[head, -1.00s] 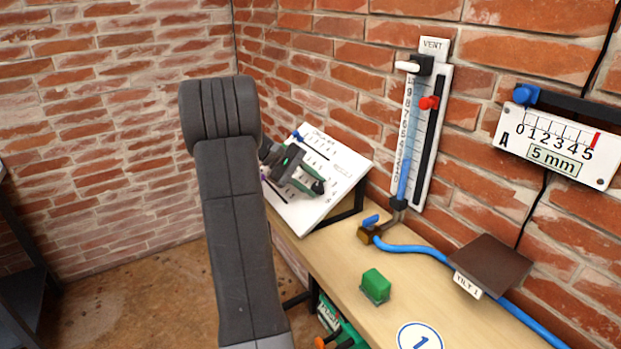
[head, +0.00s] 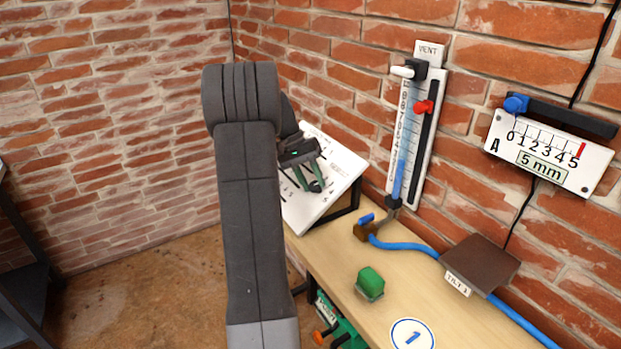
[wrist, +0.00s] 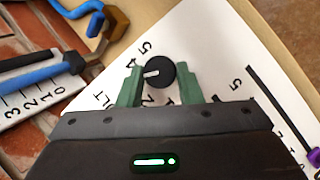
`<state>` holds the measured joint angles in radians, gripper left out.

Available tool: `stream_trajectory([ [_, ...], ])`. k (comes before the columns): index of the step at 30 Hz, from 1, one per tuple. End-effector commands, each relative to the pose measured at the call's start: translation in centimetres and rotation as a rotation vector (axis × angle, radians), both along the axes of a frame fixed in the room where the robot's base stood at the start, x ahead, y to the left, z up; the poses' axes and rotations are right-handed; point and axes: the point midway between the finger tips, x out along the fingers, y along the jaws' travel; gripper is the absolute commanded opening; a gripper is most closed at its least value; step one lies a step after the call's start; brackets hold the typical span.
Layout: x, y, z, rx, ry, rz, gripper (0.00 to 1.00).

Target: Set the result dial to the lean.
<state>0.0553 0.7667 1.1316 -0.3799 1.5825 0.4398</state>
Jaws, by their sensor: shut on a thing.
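The result dial is a round black knob (wrist: 160,73) with a white pointer, on a sloped white board (head: 340,165). In the wrist view the pointer faces picture left, with a printed 5 above it and a 2 below it; a jaw hides part of the scale. My gripper (wrist: 159,78) has its green jaws on both sides of the knob, shut on it. In the head view my gripper (head: 316,184) is at the board and my arm hides the board's left part. The lean gauge A (head: 547,152) on the wall shows a red mark at 5 and reads "5 mm".
A purple slider (wrist: 314,157) is beside a black slot on the board. A wall tube gauge (head: 409,140) has a red slider (head: 423,107). A blue-handled valve (head: 366,225), a green block (head: 370,282) and a brown tilt plate (head: 482,262) are on the bench.

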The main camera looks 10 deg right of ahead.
Motion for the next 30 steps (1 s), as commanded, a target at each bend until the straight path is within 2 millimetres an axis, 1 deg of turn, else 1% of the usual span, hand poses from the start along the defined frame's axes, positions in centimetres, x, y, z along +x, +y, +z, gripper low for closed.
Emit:
stream_trajectory([
  [6,-0.12,-0.24,0.21,0.040,-0.110,-0.165,0.10],
  [15,-0.30,-0.41,0.22,0.084,-0.231,-0.349,0.09],
  [22,-0.35,-0.48,0.21,0.104,-0.287,-0.434,0.09],
  [30,-0.41,-0.48,0.23,0.112,-0.311,-0.472,0.09],
])
